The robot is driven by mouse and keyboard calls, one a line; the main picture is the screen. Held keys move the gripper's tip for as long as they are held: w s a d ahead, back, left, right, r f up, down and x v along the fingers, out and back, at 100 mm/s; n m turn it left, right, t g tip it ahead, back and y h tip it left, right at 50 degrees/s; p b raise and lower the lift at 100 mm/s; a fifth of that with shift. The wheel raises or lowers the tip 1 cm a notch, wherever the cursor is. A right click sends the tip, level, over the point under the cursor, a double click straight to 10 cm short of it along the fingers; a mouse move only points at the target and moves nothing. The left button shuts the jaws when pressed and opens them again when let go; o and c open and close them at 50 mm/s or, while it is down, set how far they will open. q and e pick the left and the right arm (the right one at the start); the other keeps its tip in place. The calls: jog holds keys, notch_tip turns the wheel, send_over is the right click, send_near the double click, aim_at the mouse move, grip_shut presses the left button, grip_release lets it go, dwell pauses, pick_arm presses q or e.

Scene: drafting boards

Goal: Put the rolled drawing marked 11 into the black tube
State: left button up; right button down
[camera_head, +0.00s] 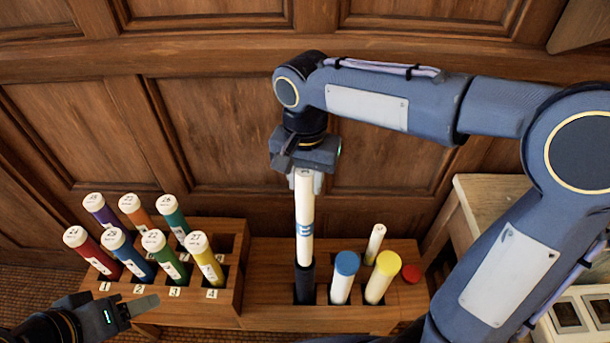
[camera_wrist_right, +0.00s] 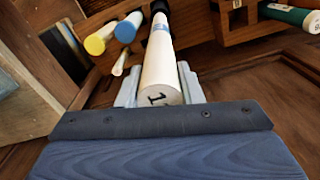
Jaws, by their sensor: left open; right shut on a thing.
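The rolled drawing (camera_head: 304,205) is a long white roll with a blue band, standing upright. Its upper end shows a partly hidden mark starting with 1 in the right wrist view (camera_wrist_right: 160,75). My right gripper (camera_head: 305,180) is shut on the roll's upper end; its fingers also show in the right wrist view (camera_wrist_right: 160,92). The black tube (camera_head: 304,283) stands in the rack directly below, and the roll's lower end meets its mouth. I cannot tell how far inside it is. My left gripper (camera_head: 130,305) is open and empty at the lower left, in front of the left rack.
Right of the black tube stand a blue-capped tube (camera_head: 345,277), a yellow-capped tube (camera_head: 382,276), a thin white roll (camera_head: 374,243) and a red cap (camera_head: 411,273). The left wooden rack (camera_head: 232,270) holds several coloured tubes with numbered white caps. A panelled wall (camera_head: 225,125) stands behind.

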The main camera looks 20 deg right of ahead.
aim_at(305, 202)
jog(key=shift+f+b, duration=5.15)
jog(key=shift+f, duration=2.4)
jog(key=c, duration=0.9)
grip_release()
jog(key=shift+r, duration=0.15)
notch_tip(305, 202, up, 8)
jog(key=shift+f+p, duration=0.2)
jog(key=shift+p, duration=0.45)
